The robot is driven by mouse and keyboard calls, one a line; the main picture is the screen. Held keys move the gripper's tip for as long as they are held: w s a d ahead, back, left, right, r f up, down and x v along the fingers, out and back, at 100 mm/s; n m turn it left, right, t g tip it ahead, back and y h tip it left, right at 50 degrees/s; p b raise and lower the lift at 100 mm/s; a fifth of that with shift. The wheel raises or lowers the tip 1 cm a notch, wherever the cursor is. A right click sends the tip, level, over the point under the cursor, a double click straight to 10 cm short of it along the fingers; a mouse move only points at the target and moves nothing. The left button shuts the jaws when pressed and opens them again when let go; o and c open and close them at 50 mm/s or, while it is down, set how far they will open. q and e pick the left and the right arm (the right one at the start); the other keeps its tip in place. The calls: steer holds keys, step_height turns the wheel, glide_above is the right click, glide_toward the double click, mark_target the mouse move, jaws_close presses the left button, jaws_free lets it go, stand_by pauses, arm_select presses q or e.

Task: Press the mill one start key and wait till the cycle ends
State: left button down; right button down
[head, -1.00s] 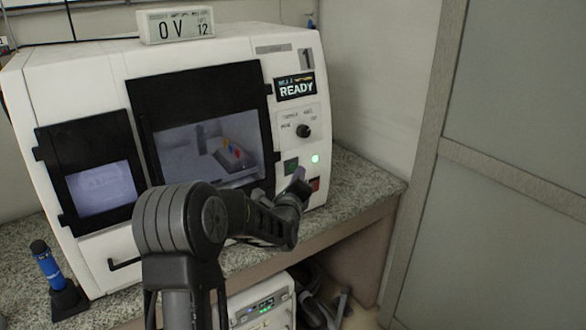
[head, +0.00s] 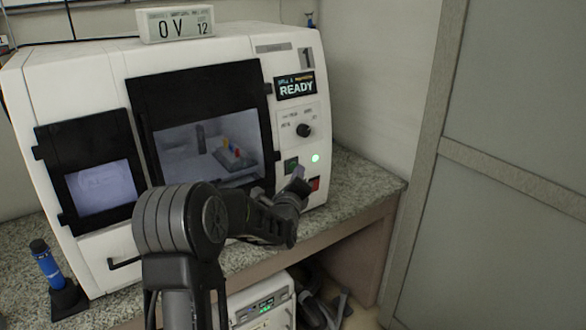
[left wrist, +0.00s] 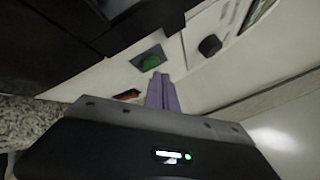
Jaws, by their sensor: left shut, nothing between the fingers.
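The white mill marked 1 (head: 262,48) stands on a speckled counter. Its display (head: 295,87) reads READY, and a small green lamp (head: 315,158) is lit. The green start key (head: 291,166) sits on the panel below the knob, and a red key (head: 314,184) is to its lower right. My left gripper (head: 299,175) is shut and empty, in front of the panel close to the keys. In the left wrist view the purple fingertips (left wrist: 157,80) are together just beside the green key (left wrist: 150,59); I cannot tell whether they touch it. My right gripper is not in view.
A black selector knob (head: 304,130) is above the keys. A small display box (head: 176,25) sits on the mill. A blue tool in a black stand (head: 47,265) is at the counter's left. A grey door (head: 515,150) is at the right.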

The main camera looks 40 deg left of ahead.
arm_select(q)
steer(key=shift+w+a, duration=0.1)
steer(key=shift+a, duration=0.15)
steer(key=shift+w+a+b, duration=0.1)
steer(key=shift+a+b, duration=0.2)
steer(key=shift+a, duration=0.05)
stand_by(0.8)
steer(key=shift+d, duration=0.1)
steer(key=shift+s+d, duration=0.25)
steer(key=shift+d, duration=0.35)
steer(key=d, duration=0.1)
steer(key=s+d, duration=0.1)
steer(key=d, duration=0.3)
steer(key=shift+s+r, duration=0.1)
steer(key=shift+s, duration=0.15)
steer(key=shift+a, duration=0.1)
stand_by(0.8)
